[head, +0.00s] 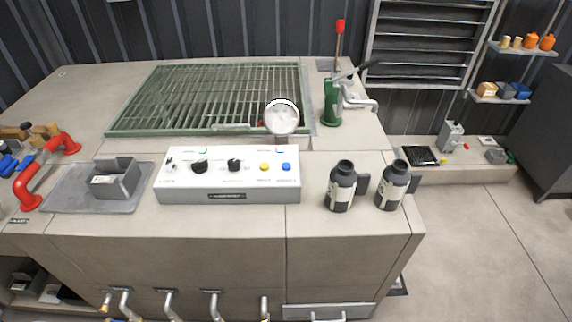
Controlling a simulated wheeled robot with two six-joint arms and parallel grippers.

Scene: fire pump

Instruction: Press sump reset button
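A white control box (227,177) sits on the counter near its front edge. On its sloped top are two black knobs (200,166) and (234,164), a small toggle switch (170,164) at the left, a yellow button (264,167) and a blue button (286,167) at the right. The printed labels are too small to read, so I cannot tell which button is the sump reset. Neither of my grippers shows in the head view.
A round gauge (281,118) stands behind the box, before a green-framed grate (210,97). Two dark bottles (341,187) and (392,186) stand to the right. A grey tray (75,190) and red pipe (37,175) lie left. A green hand pump (331,103) stands back right.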

